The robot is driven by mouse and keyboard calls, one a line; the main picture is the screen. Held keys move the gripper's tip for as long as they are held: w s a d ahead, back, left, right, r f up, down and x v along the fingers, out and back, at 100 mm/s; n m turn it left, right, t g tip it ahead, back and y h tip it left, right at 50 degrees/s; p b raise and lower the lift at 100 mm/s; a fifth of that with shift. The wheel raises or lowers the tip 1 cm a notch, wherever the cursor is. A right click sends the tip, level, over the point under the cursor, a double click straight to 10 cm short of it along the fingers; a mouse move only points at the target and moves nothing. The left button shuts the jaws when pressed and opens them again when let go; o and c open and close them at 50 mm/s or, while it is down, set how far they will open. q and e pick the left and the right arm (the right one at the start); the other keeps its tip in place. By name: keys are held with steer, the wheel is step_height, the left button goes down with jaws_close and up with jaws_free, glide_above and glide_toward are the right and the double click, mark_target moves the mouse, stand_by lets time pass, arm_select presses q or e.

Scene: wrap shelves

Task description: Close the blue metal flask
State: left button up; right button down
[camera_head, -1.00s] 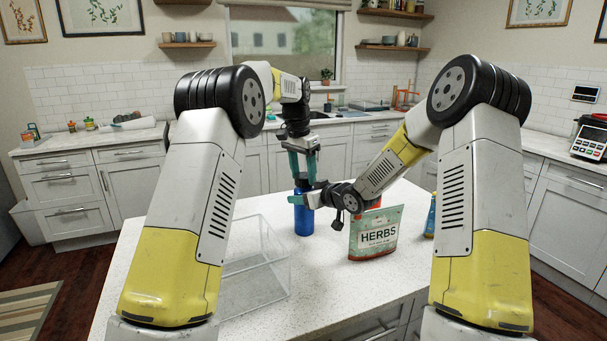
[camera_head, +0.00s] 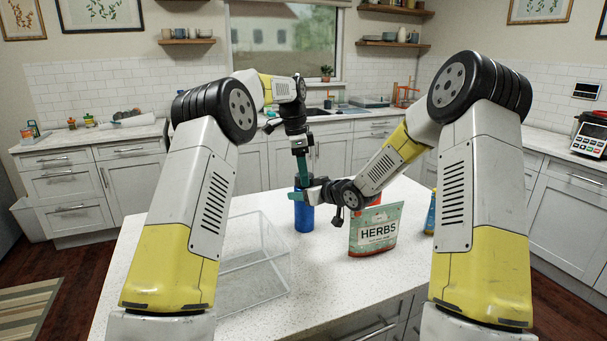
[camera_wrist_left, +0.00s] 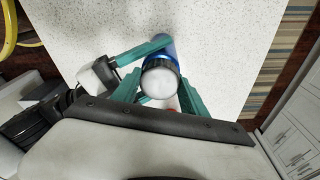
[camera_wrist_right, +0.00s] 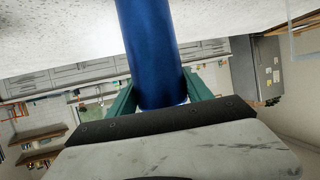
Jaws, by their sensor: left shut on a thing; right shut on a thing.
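The blue metal flask (camera_head: 303,217) stands upright on the white counter; its body also shows in the right wrist view (camera_wrist_right: 150,45). My right gripper (camera_head: 304,194) comes in from the right and is shut on the flask's upper body. My left gripper (camera_head: 301,178) points straight down over the flask's mouth. In the left wrist view, a round cap with a dark rim and pale top (camera_wrist_left: 160,84) sits between the left fingers, which are shut on it. The cap is in line with the flask's top; whether its thread is engaged is hidden.
A herbs pouch (camera_head: 375,232) stands right of the flask, close to my right arm. A blue bottle (camera_head: 431,214) is partly hidden behind my right arm. A clear open box (camera_head: 262,262) lies left of the flask. The counter's front middle is clear.

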arm_select(q)
steer(key=m, duration=0.4)
steer(key=shift+w+m+g, duration=0.15)
steer(key=shift+m+g, duration=0.15)
steer(key=shift+g, duration=0.1)
steer(key=m, duration=0.4)
steer(key=shift+d+m+g, duration=0.15)
steer(key=shift+m+g, duration=0.15)
steer(key=m, duration=0.4)
steer(key=shift+w+y, duration=0.1)
steer(key=shift+y, duration=0.3)
steer(key=m, duration=0.5)
steer(key=shift+m+g+y, duration=0.3)
steer(key=shift+m+y, duration=0.1)
steer(key=o, duration=1.3)
